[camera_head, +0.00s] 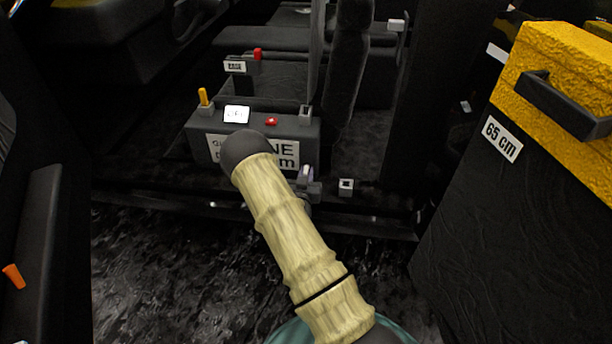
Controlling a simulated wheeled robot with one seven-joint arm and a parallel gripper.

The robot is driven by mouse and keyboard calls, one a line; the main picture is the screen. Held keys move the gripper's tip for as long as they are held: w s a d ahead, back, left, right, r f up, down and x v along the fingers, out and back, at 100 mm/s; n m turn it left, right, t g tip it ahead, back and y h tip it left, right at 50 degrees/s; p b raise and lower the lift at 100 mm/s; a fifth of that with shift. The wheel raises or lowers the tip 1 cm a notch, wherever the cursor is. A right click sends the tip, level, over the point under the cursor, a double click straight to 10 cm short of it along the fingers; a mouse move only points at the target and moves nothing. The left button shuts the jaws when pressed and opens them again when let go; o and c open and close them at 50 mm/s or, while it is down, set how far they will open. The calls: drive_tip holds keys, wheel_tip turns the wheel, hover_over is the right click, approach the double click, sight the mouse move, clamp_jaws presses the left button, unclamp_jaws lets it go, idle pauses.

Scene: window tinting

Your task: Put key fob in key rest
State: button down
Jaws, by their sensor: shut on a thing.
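My gripper (308,187) is low in front of the dark grey console box, partly hidden by my arm. It is shut on a small pale thing (306,172) that sticks up from the jaws and may be the key fob; it is too small to be sure. A small block with a white top edge and a dark middle (346,187) stands on the floor just right of my gripper, apart from it. A small grey holder (305,113) sits on the right end of the console box. I cannot tell which of these is the key rest.
A seat stands behind. A black panel with a 65 cm label (501,139) and a yellow case (560,65) bound the right side.

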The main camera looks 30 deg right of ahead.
drive_tip(key=shift+f, duration=0.1)
drive_tip(key=c, duration=1.4)
unclamp_jaws()
drive_tip(key=shift+s+r, duration=0.1)
drive_tip(key=shift+r, duration=0.1)
drive_tip(key=p+v, duration=0.4)
drive_tip(key=v, duration=0.8)
